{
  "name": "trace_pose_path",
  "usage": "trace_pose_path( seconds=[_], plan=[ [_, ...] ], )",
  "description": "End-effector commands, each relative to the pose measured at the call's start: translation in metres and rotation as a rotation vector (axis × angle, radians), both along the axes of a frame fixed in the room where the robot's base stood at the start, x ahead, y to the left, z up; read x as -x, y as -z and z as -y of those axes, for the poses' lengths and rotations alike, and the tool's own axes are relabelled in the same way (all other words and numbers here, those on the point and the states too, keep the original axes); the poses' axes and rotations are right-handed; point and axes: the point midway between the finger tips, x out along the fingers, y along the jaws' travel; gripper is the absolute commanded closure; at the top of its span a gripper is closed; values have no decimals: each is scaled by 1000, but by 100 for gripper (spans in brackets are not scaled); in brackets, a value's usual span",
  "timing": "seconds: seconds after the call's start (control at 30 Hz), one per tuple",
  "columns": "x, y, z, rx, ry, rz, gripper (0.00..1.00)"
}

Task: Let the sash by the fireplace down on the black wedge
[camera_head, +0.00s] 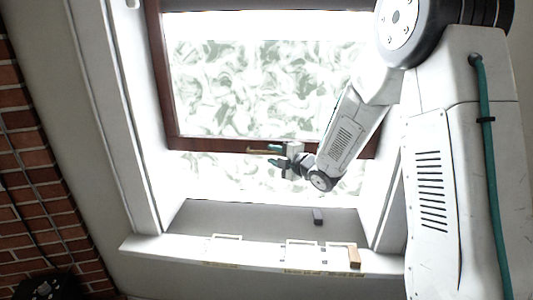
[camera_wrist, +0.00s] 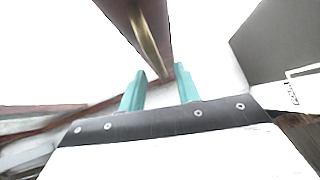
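The sash (camera_head: 205,144) is a brown wooden frame with patterned glass, raised so that a gap shows between its bottom rail and the sill. A thin brass lift (camera_head: 258,151) runs along the bottom rail; it also shows in the wrist view (camera_wrist: 148,42). The black wedge (camera_head: 318,216) is a small dark block on the grey inner sill, below the sash and right of my gripper. My gripper (camera_head: 271,155) is at the bottom rail, by the brass lift, its teal fingers apart. In the wrist view my gripper (camera_wrist: 161,80) shows a gap between its fingers; contact with the lift is unclear.
A pale ledge (camera_head: 180,248) below the window carries white outlined frames (camera_head: 303,243) and a small wooden block (camera_head: 355,258). The brick fireplace (camera_head: 35,190) is at the left, with a dark round object (camera_head: 45,287) at its foot. White window jambs (camera_head: 115,120) flank the opening.

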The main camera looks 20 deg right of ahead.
Motion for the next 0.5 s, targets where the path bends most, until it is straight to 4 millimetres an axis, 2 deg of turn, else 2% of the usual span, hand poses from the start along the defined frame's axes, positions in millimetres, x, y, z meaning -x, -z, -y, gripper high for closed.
trace_pose_path(
  seconds=[0.1, 0.23, 0.5],
  plan=[
    [-17, 4, -9, 0, -1, -2, 67],
    [-31, 5, -14, -1, 0, 0, 67],
    [-38, 6, -17, -1, 2, -2, 67]
  ],
)
